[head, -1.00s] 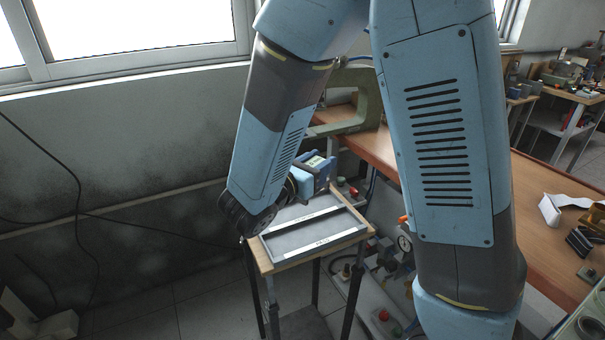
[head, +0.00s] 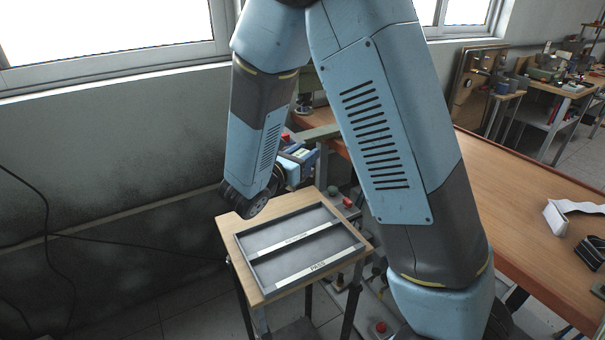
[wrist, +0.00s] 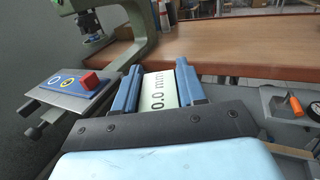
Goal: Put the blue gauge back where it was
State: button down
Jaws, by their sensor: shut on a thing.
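The blue gauge's white face reading "0.0 mm" (wrist: 160,92) shows in the wrist view, between two blue side pieces. My gripper (wrist: 158,85) is shut on the gauge. In the head view the gauge (head: 301,154) is partly hidden behind my forearm, beyond the far edge of a small wooden stand and apart from the tray. My fingertips are hard to make out there. The grey tray (head: 243,252) on the stand has two labelled strips, the front one reading PASS, and its visible compartments are empty.
A green C-shaped frame (wrist: 143,30) stands at the bench edge. Left of the gauge is a blue box with a red button (wrist: 88,80) on a metal plate. The wooden bench (head: 500,200) runs right. A white bracket-like object (head: 556,218) lies on it.

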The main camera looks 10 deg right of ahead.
jog(key=shift+w+d+f, duration=0.1)
jog(key=shift+w+f, duration=0.85)
jog(key=shift+f, duration=0.6)
jog(key=shift+w+d+f, duration=0.1)
jog(key=shift+w+f, duration=0.9)
jog(key=shift+f, duration=0.55)
jog(key=shift+w+d+f, duration=0.1)
jog(key=shift+w+f, duration=0.85)
jog(key=shift+f, duration=0.6)
jog(key=shift+f, duration=0.1)
jog(key=c, duration=0.6)
grip_release()
jog(key=shift+c, duration=0.2)
